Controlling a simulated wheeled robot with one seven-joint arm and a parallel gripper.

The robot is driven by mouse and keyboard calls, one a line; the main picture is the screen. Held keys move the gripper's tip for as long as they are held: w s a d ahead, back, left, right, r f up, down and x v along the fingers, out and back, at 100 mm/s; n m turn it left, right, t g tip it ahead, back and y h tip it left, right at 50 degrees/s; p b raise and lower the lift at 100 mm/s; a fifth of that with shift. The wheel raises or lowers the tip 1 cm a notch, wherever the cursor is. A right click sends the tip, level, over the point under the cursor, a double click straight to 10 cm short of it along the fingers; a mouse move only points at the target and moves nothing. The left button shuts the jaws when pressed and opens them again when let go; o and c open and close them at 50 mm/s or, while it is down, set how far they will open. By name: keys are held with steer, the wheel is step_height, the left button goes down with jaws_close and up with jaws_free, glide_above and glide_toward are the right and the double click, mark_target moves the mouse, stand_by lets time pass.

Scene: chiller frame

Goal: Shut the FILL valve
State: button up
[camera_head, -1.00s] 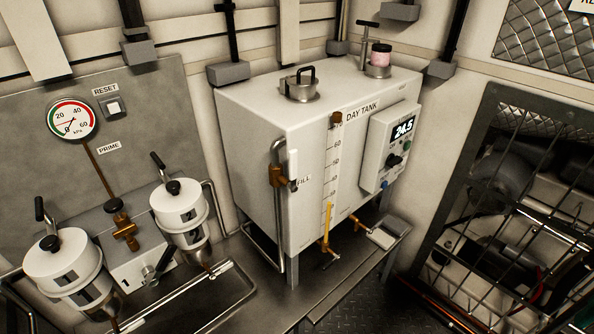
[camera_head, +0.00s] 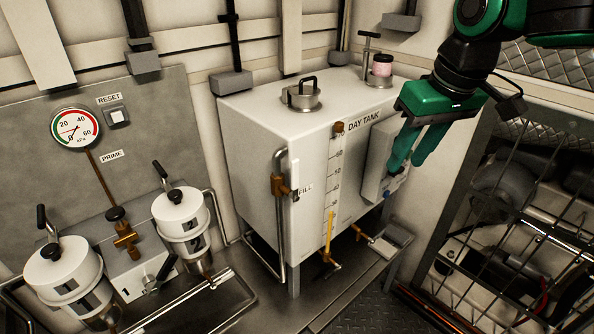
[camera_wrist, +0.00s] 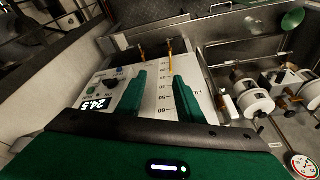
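The FILL valve (camera_head: 279,186) is a brass body on a grey pipe at the left front corner of the white day tank (camera_head: 262,135). Its pale lever (camera_head: 294,173) stands upright, in line with the pipe, beside the FILL label (camera_head: 305,188). My green gripper (camera_head: 406,164) comes in from the upper right, in front of the tank's control box, well right of the valve. Its fingers are apart with nothing between them; the wrist view shows the gap (camera_wrist: 158,84) facing the tank front. The valve is hard to make out in the wrist view.
The control box (camera_head: 372,165) is partly hidden by my gripper; its display (camera_wrist: 96,104) reads 24.5 in the wrist view. A sight tube (camera_head: 331,190) runs between box and valve. Two white filter canisters (camera_head: 181,213) stand left. A wire cage (camera_head: 510,220) stands right.

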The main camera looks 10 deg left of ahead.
mark_target(297, 167)
steer(key=s+a+r+n+y, duration=0.1)
steer(key=s+a+r+n, duration=0.1)
steer(key=a, duration=0.7)
steer(key=s+a+r+n+y, duration=0.1)
steer(key=s+a+r+n, duration=0.1)
steer(key=a, duration=0.6)
steer(key=x, duration=1)
steer(key=shift+s+a+f, duration=0.1)
steer(key=shift+a+f, duration=0.05)
steer(key=shift+f, duration=0.15)
jaws_close()
